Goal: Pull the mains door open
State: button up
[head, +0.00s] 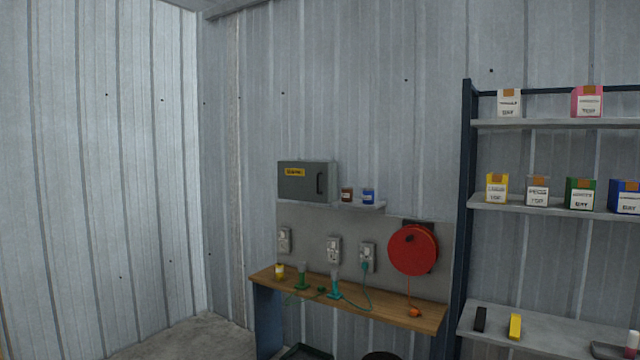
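A grey mains box with a yellow label hangs on the back wall above the wooden bench. Its mains door (303,184) looks shut and carries a dark upright handle (320,183) near its right edge. My gripper is not in view, and no part of my arm shows.
A small wall shelf (375,206) with two small jars adjoins the box at right. Below are sockets, a red reel (413,250) and a wooden bench (400,311) with plugs and cables. A shelving rack (466,190) with several boxes stands at right. Bare floor (190,340) shows at left.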

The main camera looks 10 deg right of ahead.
aim_at(309, 181)
jog(key=i, duration=3.25)
jog(key=z, duration=0.1)
